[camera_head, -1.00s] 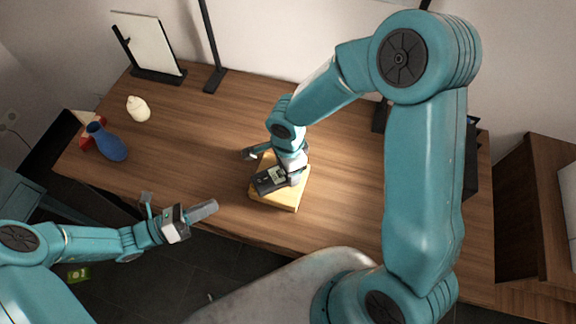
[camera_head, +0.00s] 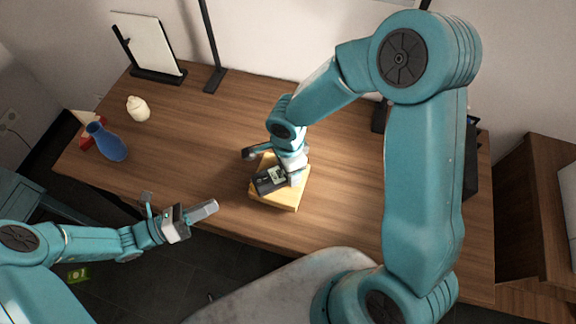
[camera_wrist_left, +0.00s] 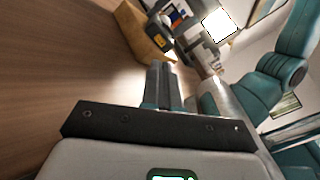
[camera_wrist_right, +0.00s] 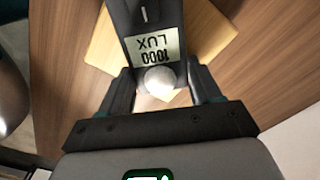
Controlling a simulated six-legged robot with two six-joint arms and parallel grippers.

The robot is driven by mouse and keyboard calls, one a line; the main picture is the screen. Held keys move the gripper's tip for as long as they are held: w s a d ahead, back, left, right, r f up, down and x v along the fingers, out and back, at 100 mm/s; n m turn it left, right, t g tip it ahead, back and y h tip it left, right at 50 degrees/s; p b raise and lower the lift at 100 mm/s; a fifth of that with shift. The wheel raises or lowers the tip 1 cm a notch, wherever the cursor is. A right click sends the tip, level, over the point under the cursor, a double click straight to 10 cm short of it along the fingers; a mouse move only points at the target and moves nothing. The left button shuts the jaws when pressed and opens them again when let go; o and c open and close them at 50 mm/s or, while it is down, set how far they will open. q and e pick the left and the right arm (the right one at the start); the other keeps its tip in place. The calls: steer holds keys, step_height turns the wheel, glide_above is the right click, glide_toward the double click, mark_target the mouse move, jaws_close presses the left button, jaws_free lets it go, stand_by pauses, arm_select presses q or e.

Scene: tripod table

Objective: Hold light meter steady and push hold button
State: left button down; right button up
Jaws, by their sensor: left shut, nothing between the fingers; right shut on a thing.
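The light meter (camera_head: 268,182) is a dark device lying on a yellow wooden block (camera_head: 285,199) at the middle of the table. In the right wrist view the light meter (camera_wrist_right: 153,45) shows a display reading 1000 LUX, upside down, and a white dome. My right gripper (camera_head: 291,178) is shut on the light meter from above, with its fingers on both sides near the dome. My left gripper (camera_head: 212,208) is shut and empty, apart from the meter, near the table's front edge. In the left wrist view its fingers (camera_wrist_left: 160,72) point toward the block. I cannot make out the hold button.
A blue vase (camera_head: 107,143), a cream figurine (camera_head: 138,108) and a red-and-white object (camera_head: 84,128) stand at the left. A framed panel (camera_head: 152,50) and a lamp stand (camera_head: 215,80) are at the back. The table (camera_head: 190,140) is clear between them and the block.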

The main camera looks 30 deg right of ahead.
mark_target(253, 188)
stand_by(0.3)
arm_select(q)
steer(key=shift+w+d+r+t+y, duration=0.3)
steer(key=shift+w+d+t+y, duration=0.15)
steer(key=shift+w+t+y, duration=0.35)
steer(key=shift+w+d+r+y, duration=0.1)
steer(key=shift+w+r+y, duration=0.05)
steer(key=shift+y, duration=0.75)
steer(key=shift+t+y, duration=0.6)
steer(key=shift+y, duration=0.2)
steer(key=s+a+y, duration=0.1)
steer(key=y, duration=0.1)
steer(key=s+y, duration=0.1)
steer(key=y, duration=0.1)
steer(key=shift+s+a, duration=0.2)
steer(key=shift+a, duration=0.2)
steer(key=shift+d, duration=4.25)
steer(key=shift+d, duration=0.1)
steer(key=shift+d, duration=0.35)
